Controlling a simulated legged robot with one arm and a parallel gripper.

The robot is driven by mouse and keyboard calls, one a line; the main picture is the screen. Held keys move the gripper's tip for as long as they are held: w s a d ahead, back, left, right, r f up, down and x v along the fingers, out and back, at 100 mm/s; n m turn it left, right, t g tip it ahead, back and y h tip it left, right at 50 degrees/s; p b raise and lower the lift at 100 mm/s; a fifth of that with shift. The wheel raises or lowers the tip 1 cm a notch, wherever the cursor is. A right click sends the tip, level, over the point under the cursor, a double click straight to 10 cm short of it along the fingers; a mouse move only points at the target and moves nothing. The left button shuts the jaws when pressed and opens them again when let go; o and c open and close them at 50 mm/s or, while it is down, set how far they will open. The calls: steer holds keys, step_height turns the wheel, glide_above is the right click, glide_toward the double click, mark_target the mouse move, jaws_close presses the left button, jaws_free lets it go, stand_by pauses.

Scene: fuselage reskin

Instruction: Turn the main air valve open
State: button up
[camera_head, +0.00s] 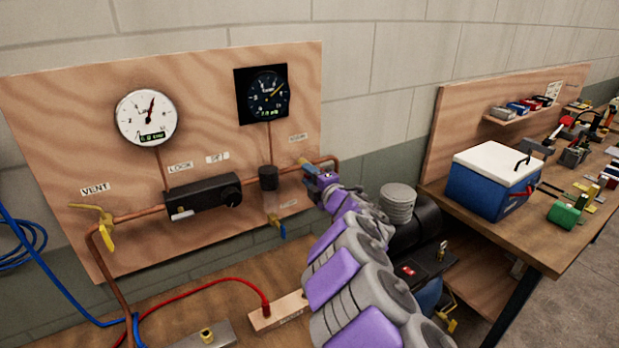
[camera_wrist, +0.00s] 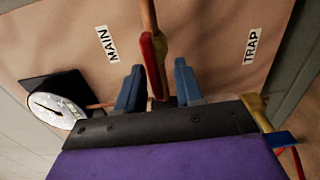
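The main air valve's red handle (camera_wrist: 150,62) shows in the wrist view beside its brass body and copper pipe, near the MAIN label (camera_wrist: 108,43). My gripper's two blue fingers (camera_wrist: 158,86) are apart, one on each side of the handle, with a visible gap on both sides. In the head view my gripper (camera_head: 316,176) is at the right end of the copper pipe on the wooden panel (camera_head: 225,80). It hides most of the valve there.
A filter bowl (camera_head: 268,180) with a blue drain handle (camera_head: 282,230) hangs left of my gripper. A black regulator (camera_head: 203,197), two gauges and a yellow vent valve (camera_head: 105,228) are further left. A dark tank (camera_head: 415,225) and a workbench with a blue cooler (camera_head: 485,190) stand right.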

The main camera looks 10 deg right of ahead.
steer(key=p+v, duration=0.2)
steer(key=v, duration=1.5)
steer(key=shift+s+p, duration=0.15)
steer(key=shift+p, duration=0.15)
steer(key=s+d+r+m+h, duration=0.1)
steer(key=d+r+m+h, duration=0.2)
steer(key=d+m+h, duration=0.55)
steer(key=s+d+f+m+g+h, duration=0.2)
steer(key=s+d+m+g+h, duration=0.25)
steer(key=s+m, duration=0.25)
steer(key=s+a+f+m+g+y, duration=0.2)
steer(key=s+a+g, duration=0.2)
steer(key=s, duration=0.7)
steer(key=s+a+f+m+g+y, duration=0.2)
steer(key=s+a+g, duration=0.3)
steer(key=s, duration=0.7)
steer(key=s+a+f+m+g+y, duration=0.2)
steer(key=s+a+g, duration=0.3)
steer(key=s+a, duration=0.3)
steer(key=s+m, duration=0.1)
steer(key=s, duration=0.3)
steer(key=shift+s+a, duration=0.2)
steer(key=shift+a, duration=0.15)
